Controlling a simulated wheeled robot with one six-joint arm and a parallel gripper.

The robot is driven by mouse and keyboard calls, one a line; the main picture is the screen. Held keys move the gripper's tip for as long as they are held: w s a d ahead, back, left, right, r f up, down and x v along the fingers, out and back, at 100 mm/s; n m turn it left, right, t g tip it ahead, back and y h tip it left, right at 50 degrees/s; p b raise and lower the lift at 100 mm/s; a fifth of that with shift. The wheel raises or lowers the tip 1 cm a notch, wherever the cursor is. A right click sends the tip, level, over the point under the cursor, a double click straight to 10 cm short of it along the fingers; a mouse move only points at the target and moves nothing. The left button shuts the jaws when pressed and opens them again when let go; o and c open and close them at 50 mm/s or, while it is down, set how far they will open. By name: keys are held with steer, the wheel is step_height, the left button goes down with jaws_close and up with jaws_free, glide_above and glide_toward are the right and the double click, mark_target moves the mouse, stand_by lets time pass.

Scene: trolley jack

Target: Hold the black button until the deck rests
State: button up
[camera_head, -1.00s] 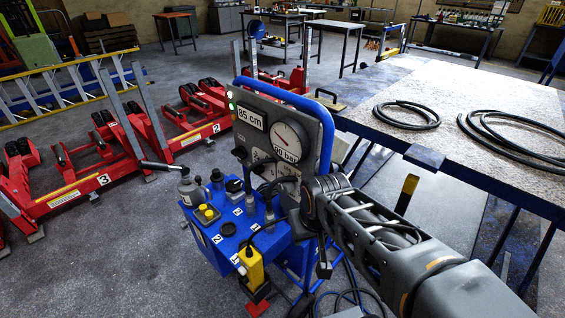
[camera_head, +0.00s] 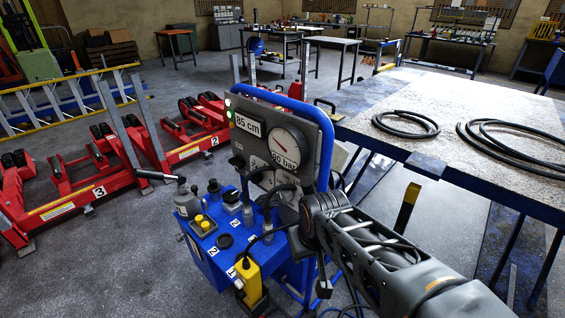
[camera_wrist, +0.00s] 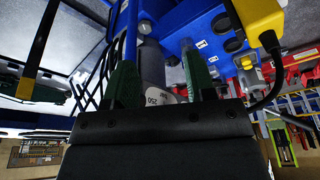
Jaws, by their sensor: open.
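A blue pump unit (camera_head: 207,262) stands in front of the speckled deck (camera_head: 450,120). Its panel sign (camera_head: 248,125) reads 85 cm, beside a round pressure gauge (camera_head: 286,142). I cannot tell for sure which part is the black button. My gripper is at the panel's lower right; its fingertips are hidden in the head view. In the wrist view my gripper (camera_wrist: 160,75) has its two green fingers apart, pointing at the unit, with nothing clearly held.
Two black hose coils (camera_head: 406,123) (camera_head: 505,140) lie on the deck. Red wheel stands (camera_head: 70,195) and a ladder (camera_head: 75,100) are at the left. Cables hang low around the unit. Grey floor is free at the lower left.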

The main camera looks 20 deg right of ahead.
jaws_close()
stand_by(0.3)
stand_by(1.3)
